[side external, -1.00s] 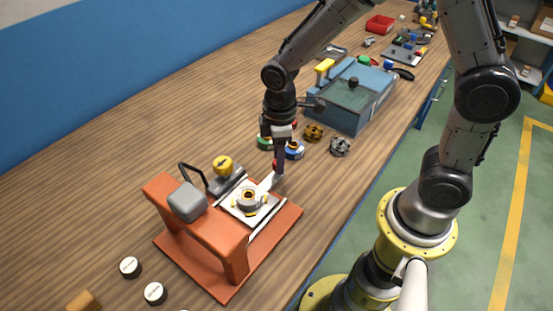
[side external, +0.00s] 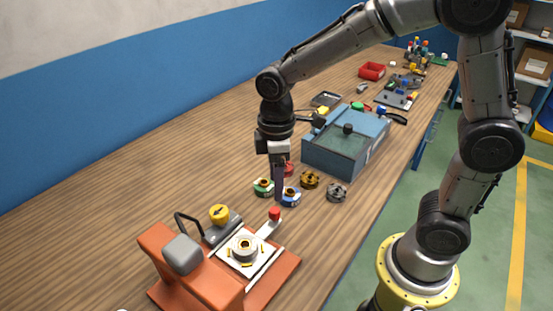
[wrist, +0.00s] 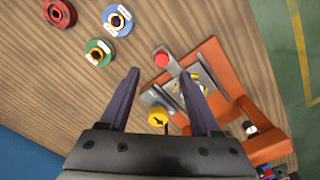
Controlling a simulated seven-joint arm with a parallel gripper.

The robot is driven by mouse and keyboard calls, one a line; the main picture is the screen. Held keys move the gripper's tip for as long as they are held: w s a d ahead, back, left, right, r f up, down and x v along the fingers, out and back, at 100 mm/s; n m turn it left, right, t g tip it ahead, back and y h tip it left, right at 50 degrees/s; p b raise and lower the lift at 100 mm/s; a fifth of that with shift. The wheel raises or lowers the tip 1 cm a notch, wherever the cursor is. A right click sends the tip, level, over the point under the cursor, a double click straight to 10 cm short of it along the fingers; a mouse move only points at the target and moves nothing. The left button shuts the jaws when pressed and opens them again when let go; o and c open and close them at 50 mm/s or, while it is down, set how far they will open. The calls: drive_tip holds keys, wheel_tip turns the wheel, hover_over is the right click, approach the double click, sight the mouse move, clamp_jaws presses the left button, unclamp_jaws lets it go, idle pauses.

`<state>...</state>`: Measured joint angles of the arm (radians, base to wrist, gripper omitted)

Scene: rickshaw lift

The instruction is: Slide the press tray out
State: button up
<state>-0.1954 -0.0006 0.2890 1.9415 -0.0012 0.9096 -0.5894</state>
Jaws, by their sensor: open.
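The press has an orange-red base (side external: 288,266), a bridge and a grey head (side external: 183,252). Its pale tray (side external: 228,260) lies on the base clear of the head, with a grey ring-shaped part (side external: 245,250) on it. A bar with a red knob (side external: 274,213) sticks out from the tray. My gripper (side external: 280,196) is open and empty, with its fingers pointing down, above the red knob. In the wrist view, the red knob (wrist: 162,58) appears between and slightly past the fingertips (wrist: 160,74).
A yellow-knobbed unit (side external: 219,214) stands beside the tray. Green (side external: 263,187), blue (side external: 290,197) and red (side external: 287,169) ring parts lie close to my gripper. Brown (side external: 310,179) and grey (side external: 337,192) parts and a blue box (side external: 340,150) stand behind. The wood at the left is clear.

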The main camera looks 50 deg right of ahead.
wheel_tip(320, 180, up, 6)
drive_tip(key=shift+f, duration=0.1)
idle(0.4)
drive_tip(key=s+d+r+m+t, duration=0.2)
drive_tip(key=s+d+r+t, duration=0.15)
drive_tip(key=s+r, duration=0.3)
drive_tip(key=s+d+f+m+t, duration=0.2)
drive_tip(key=s+f+m, duration=0.1)
drive_tip(key=s+m, duration=0.4)
drive_tip(key=shift+s+d, duration=0.4)
drive_tip(key=shift+s, duration=0.7)
idle(0.5)
